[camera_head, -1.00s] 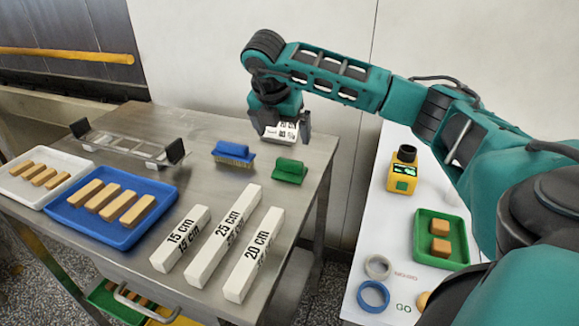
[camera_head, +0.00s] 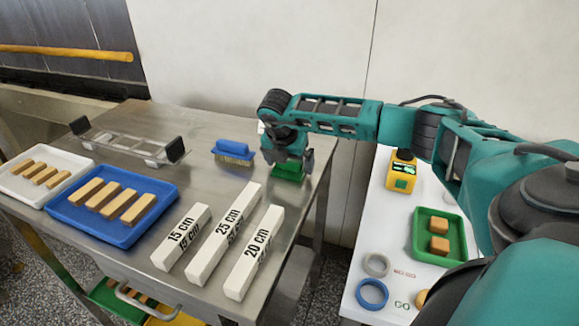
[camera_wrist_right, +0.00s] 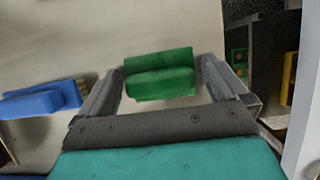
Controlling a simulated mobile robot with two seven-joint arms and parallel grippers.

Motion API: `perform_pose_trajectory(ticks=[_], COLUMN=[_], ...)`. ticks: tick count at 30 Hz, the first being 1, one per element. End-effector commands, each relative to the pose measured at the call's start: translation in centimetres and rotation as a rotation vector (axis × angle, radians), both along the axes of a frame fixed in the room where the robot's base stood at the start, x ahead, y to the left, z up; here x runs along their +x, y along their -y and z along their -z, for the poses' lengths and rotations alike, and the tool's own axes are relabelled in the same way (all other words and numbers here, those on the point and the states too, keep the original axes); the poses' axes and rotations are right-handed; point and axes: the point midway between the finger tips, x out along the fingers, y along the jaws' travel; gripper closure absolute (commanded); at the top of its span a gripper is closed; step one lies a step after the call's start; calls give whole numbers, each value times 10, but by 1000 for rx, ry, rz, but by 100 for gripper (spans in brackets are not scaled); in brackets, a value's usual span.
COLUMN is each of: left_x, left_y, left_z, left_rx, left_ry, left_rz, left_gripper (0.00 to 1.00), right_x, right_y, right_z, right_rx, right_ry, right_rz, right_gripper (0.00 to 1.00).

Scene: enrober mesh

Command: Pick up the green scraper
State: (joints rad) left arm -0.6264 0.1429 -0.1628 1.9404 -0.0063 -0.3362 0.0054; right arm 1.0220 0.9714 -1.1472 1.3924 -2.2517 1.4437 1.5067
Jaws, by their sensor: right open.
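The green scraper (camera_head: 290,172) lies on the steel table near its right edge, partly hidden by my right gripper in the head view. My right gripper (camera_head: 289,162) is lowered over it. In the right wrist view the whole green scraper (camera_wrist_right: 160,75) shows between the two spread fingers of my right gripper (camera_wrist_right: 162,85). Gaps show between the scraper and both fingers, so the gripper is open and empty. My left gripper is not in view.
A blue brush (camera_head: 234,151) lies just left of the scraper, close to my right gripper. White length blocks (camera_head: 254,252) lie in front. A blue tray (camera_head: 75,217) is at left. A white side table (camera_head: 400,250) stands right, past a gap.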

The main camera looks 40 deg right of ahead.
Motion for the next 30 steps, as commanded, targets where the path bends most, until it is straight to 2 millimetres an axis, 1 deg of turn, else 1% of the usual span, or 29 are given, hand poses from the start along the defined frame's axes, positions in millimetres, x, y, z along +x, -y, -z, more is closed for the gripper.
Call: perform_pose_trajectory(ticks=[4, 5, 19, 26, 30], left_x=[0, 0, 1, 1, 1], left_y=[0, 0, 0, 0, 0], left_z=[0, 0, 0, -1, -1], left_rx=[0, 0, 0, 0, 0], left_ry=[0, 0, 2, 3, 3], left_rz=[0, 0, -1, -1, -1], left_gripper=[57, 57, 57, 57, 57], right_x=[0, 0, 0, 0, 1], right_y=[0, 0, 0, 0, 0], right_z=[0, 0, -1, -1, -6], right_rx=[0, 0, 0, 0, 1], right_ry=[0, 0, 1, 1, 2], right_rz=[-1, -1, 0, 0, 0], right_gripper=[0, 2, 47, 48, 48])
